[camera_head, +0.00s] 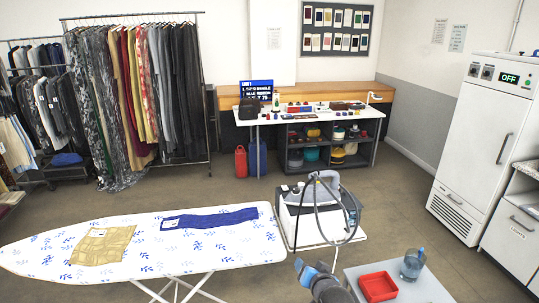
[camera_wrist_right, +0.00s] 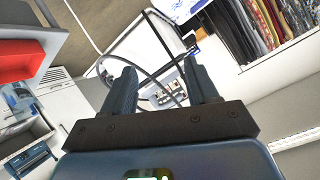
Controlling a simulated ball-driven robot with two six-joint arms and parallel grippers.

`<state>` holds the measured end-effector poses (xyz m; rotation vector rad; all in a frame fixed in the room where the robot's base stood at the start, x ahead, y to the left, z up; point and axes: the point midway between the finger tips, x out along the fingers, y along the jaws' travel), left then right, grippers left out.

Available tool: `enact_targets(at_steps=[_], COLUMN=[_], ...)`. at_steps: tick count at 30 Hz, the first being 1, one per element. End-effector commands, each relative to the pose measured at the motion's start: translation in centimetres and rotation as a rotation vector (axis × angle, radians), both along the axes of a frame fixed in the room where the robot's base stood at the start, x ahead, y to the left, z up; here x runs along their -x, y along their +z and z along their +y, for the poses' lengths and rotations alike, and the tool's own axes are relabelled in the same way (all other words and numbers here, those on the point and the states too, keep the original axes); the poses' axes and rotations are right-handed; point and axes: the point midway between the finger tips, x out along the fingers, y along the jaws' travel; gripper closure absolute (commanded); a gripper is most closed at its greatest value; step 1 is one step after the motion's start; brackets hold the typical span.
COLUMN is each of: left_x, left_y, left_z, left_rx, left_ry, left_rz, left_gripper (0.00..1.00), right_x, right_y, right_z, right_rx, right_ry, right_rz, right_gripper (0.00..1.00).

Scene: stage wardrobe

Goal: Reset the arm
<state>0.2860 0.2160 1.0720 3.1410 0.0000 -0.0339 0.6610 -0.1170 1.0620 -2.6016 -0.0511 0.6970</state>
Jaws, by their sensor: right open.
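My right gripper (camera_head: 312,268) is at the bottom middle of the head view, in front of the steam iron station and left of the small grey table. In the right wrist view the right gripper (camera_wrist_right: 163,85) has its two fingers apart with nothing between them. The hose and frame of the iron station show beyond the fingers. My left gripper does not show in either view.
An ironing board (camera_head: 140,262) holds a tan cloth (camera_head: 103,246) and a blue cloth (camera_head: 210,218). A steam iron (camera_head: 314,188) rests on its station (camera_head: 300,222). A red tray (camera_head: 378,287) and a glass jug (camera_head: 412,264) stand on the small table. Open floor lies behind.

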Motion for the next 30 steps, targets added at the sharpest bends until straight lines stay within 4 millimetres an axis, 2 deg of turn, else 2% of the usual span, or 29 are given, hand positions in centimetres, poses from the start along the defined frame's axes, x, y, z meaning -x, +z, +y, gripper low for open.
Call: enact_targets(at_steps=[1,5,8,15,20,24,30], left_x=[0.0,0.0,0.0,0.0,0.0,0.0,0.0], left_y=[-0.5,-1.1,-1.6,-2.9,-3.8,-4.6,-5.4], left_z=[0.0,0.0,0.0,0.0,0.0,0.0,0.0], left_rx=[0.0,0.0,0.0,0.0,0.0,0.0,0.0], left_ry=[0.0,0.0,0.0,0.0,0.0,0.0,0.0], left_rz=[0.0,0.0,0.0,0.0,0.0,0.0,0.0], left_gripper=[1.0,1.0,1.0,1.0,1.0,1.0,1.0], right_x=[1.3,5.0,8.6,18.6,25.3,30.3,35.2], right_y=[-0.5,0.0,0.4,1.0,0.9,0.1,-2.7], right_z=[-0.6,-2.2,-3.5,-6.2,-7.7,-8.6,-9.4], right_rx=[0.032,0.129,0.203,0.354,0.421,0.44,0.449], right_ry=[0.015,0.038,0.038,0.004,-0.023,-0.037,-0.033], right_rz=[-0.079,-0.297,-0.437,-0.661,-0.719,-0.695,-0.572], right_gripper=[0.42,0.42,0.42,0.42,0.42,0.42,0.42])
